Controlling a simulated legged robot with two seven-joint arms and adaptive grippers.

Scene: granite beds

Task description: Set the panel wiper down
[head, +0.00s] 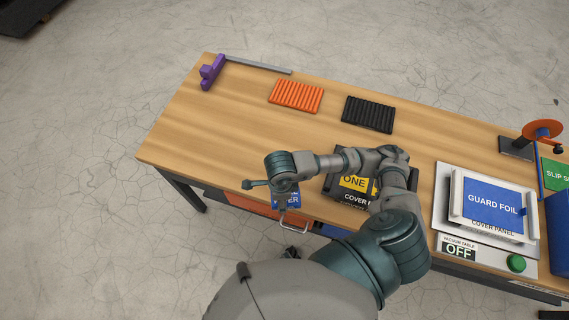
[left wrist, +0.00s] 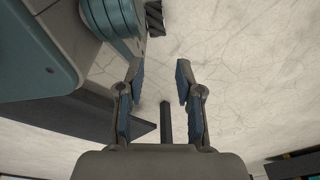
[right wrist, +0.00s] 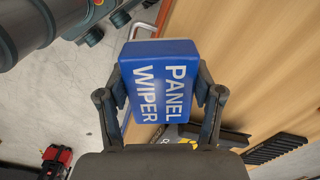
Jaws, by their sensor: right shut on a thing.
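The panel wiper (right wrist: 160,85) is a blue block with white lettering. My right gripper (right wrist: 162,100) is shut on it, one finger on each side. In the head view the wiper (head: 287,200) is at the table's front edge, below my right wrist and partly hidden by it. I cannot tell how high it is held. In the right wrist view the wooden table top (right wrist: 240,60) lies to its right and the floor to its left. My left gripper (left wrist: 160,85) is open and empty, with bare floor behind it; it is not visible in the head view.
A black tray with a yellow label (head: 353,182) is partly hidden behind my right arm. An orange ribbed pad (head: 296,96), a black ribbed pad (head: 368,114) and a purple piece (head: 211,71) lie farther back. The guard foil (head: 490,203) is at right. The table's left part is clear.

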